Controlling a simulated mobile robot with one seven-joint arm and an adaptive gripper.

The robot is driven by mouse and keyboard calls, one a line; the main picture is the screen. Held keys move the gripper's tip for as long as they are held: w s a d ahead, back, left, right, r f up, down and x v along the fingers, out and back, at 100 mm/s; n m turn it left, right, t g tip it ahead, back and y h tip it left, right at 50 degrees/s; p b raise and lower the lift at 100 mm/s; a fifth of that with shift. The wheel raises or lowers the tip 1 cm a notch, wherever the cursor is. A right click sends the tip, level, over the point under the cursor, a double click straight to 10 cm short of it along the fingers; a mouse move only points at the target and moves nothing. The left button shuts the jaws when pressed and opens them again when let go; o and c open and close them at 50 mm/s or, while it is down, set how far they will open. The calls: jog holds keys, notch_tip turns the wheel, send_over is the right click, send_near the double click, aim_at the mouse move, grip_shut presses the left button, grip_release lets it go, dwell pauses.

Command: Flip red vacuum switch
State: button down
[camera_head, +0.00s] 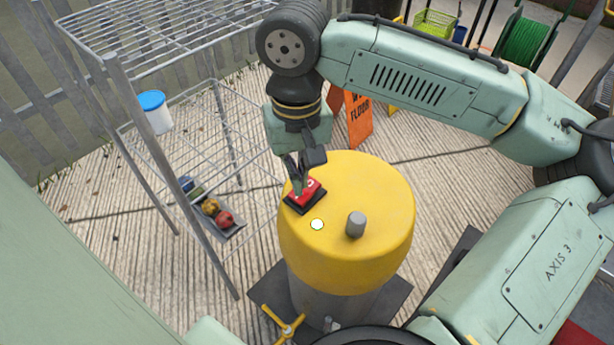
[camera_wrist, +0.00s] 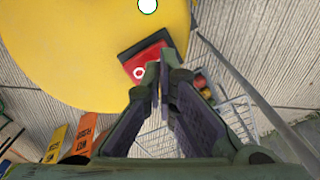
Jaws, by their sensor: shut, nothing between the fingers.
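The red rocker switch (camera_head: 307,191) sits in a black housing on the yellow top of the vacuum (camera_head: 365,190), near its left edge. My gripper (camera_head: 301,188) is shut and empty, with its fingertips pointing down right at the switch; I cannot tell if they touch it. In the wrist view the red switch (camera_wrist: 146,62) shows a white circle mark, and my shut fingertips (camera_wrist: 160,70) overlap its lower right part. The fingers hide part of the switch, so its tilt is hard to read.
A grey knob (camera_head: 355,224) and a white round spot (camera_head: 317,224) are on the yellow top. A metal wire rack (camera_head: 170,150) stands close on the left, holding a tray of balls (camera_head: 219,216). An orange wet-floor sign (camera_head: 358,118) stands behind the vacuum.

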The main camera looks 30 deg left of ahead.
jog(key=shift+r+p, duration=2.25)
jog(key=shift+r, duration=0.2)
jog(key=shift+s+f, duration=0.1)
jog(key=shift+f, duration=0.05)
